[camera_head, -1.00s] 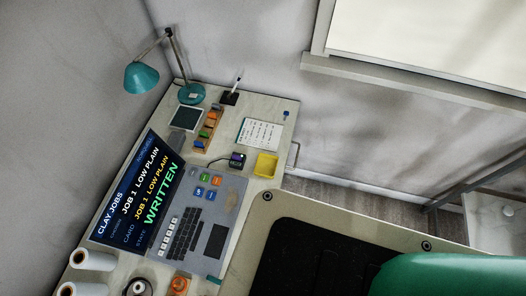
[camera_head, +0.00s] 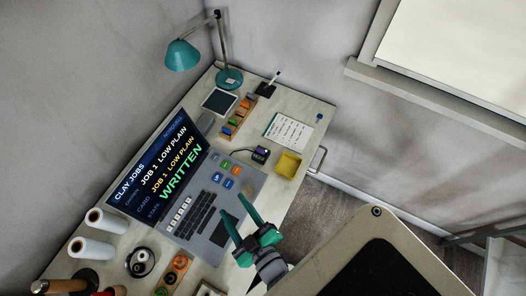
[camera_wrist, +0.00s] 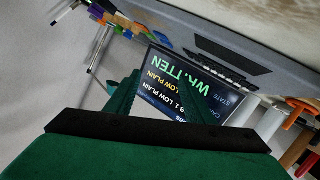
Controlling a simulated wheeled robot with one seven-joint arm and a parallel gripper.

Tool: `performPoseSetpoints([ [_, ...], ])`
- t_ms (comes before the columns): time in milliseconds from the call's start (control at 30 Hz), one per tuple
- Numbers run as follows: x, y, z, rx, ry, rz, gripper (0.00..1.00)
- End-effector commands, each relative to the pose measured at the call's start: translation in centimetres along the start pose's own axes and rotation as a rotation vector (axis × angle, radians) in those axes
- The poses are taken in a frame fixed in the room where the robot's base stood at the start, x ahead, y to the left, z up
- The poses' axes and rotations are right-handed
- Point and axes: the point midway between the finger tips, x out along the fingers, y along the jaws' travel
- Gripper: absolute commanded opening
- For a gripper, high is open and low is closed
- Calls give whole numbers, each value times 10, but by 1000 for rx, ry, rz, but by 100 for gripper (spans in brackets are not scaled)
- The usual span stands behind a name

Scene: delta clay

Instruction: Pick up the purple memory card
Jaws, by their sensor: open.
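The purple memory card (camera_head: 262,151) shows as a small purple patch at the top of a small dark reader (camera_head: 258,157) on the desk, right of the laptop; it appears to sit in the reader. In the wrist view a purple patch (camera_wrist: 104,6) shows near the top left, too small to tell for certain. My gripper (camera_head: 233,204), with green fingers, is open and empty above the laptop's front edge, nearer to me than the reader and apart from it. The wrist view shows the fingers spread, with the laptop screen (camera_wrist: 190,88) beyond them.
The laptop screen (camera_head: 155,165) reads "WRITTEN". A yellow tray (camera_head: 288,163) stands right of the reader. A rack of coloured pieces (camera_head: 240,115), a note sheet (camera_head: 287,130) and a teal lamp (camera_head: 183,54) are behind.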

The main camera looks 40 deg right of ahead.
Motion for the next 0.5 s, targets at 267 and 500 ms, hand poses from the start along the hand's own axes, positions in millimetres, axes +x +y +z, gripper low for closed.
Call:
performPoseSetpoints([
  [267, 88, 101, -8, -216, -63, 221, 48],
  [500, 132, 202, -25, -293, -170, 458, 48],
])
